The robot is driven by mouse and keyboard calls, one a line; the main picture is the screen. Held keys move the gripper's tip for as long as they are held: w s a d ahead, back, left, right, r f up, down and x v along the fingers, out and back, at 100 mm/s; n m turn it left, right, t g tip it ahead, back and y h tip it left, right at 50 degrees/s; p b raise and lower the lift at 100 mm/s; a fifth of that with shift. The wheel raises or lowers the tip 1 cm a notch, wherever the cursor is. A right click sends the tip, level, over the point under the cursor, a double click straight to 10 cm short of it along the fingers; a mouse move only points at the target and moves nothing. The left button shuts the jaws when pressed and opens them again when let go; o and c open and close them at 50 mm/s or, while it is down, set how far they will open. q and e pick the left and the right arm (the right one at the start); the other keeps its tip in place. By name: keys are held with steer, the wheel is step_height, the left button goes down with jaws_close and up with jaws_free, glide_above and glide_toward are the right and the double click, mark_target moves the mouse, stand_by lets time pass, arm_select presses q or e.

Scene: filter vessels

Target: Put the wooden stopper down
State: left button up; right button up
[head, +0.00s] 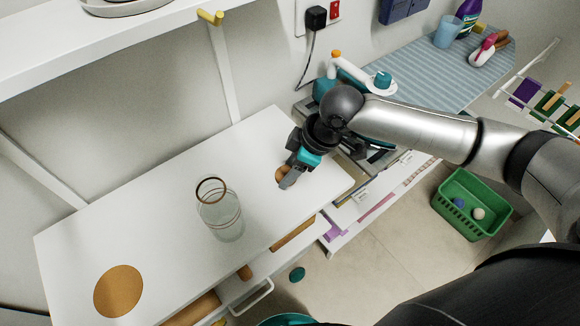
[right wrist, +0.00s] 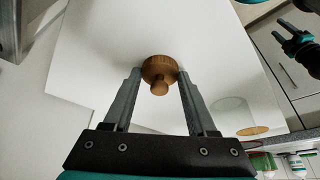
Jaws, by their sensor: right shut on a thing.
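The wooden stopper (head: 280,174) is a small brown round piece with a knob, at the right part of the white tabletop (head: 150,215). My right gripper (head: 285,177) is shut on it and partly covers it in the head view. In the right wrist view the stopper (right wrist: 159,70) sits between the two fingertips (right wrist: 160,76), its knob towards the camera. It is at or just above the white surface; I cannot tell whether it touches. My left gripper (right wrist: 290,38) shows small and dark at the top right of the right wrist view; its opening is unclear.
An open glass vessel (head: 221,212) with brown rings stands upright left of my right gripper. A round cork mat (head: 118,291) lies at the table's left end. White tabletop around the stopper is bare. A green basket (head: 470,205) is on the floor at right.

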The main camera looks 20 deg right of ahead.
steer(key=o, duration=1.3)
steer(key=p+v, duration=0.2)
steer(key=v, duration=1)
steer(key=shift+r, duration=0.15)
steer(key=shift+a, duration=0.1)
